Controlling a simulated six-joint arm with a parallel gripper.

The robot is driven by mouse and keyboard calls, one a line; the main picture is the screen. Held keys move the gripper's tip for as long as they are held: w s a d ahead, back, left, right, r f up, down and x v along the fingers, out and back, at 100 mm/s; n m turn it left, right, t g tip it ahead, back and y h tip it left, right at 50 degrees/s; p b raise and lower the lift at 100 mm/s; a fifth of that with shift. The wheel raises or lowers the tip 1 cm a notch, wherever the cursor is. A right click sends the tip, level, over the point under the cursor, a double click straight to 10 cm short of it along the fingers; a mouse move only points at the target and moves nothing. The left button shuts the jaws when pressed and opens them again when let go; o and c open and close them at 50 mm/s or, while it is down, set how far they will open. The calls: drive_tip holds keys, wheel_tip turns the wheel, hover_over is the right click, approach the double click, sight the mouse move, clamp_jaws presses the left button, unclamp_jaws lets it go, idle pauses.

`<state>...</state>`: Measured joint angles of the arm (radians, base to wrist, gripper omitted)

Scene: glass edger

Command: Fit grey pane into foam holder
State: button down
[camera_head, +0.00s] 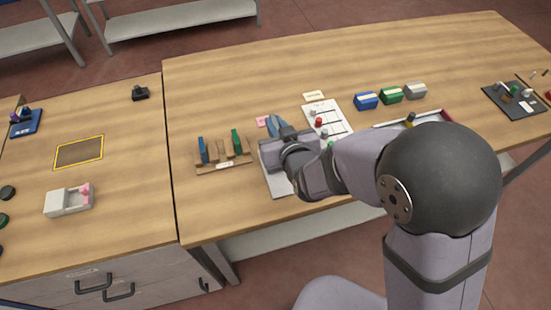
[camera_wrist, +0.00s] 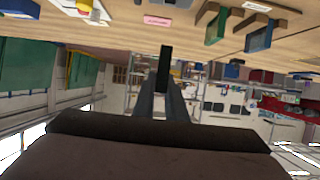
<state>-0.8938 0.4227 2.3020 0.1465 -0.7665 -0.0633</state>
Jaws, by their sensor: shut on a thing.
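My gripper (camera_head: 274,130) is over the large table, just right of the brown slotted holder, which I take to be the foam holder (camera_head: 223,168). The holder stands upright with a blue pane (camera_head: 203,150) and a green pane (camera_head: 236,141) in it, and open room between them. In the wrist view, the fingers (camera_wrist: 164,95) are closed on a thin, dark piece seen edge-on, which I take to be the grey pane (camera_wrist: 164,62). It is clear of the holder, whose green pane (camera_wrist: 215,28) and blue pane (camera_wrist: 262,38) show at upper right. My wrist hides part of the table.
A light grey board (camera_head: 278,182) lies under my gripper. A white card with coloured knobs (camera_head: 327,116) lies to the right, with a pink note (camera_head: 262,121) behind the gripper. Blue, green and grey blocks (camera_head: 391,95) stand farther back. The table behind the holder is clear.

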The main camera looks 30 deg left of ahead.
drive_tip(key=shift+f+p, duration=0.4)
drive_tip(key=shift+f, duration=2.7)
drive_tip(key=shift+f, duration=0.1)
drive_tip(key=shift+f+p, duration=0.35)
drive_tip(key=shift+f, duration=1.65)
drive_tip(key=shift+f, duration=0.1)
drive_tip(key=shift+f, duration=0.1)
drive_tip(key=c, duration=1.8)
unclamp_jaws()
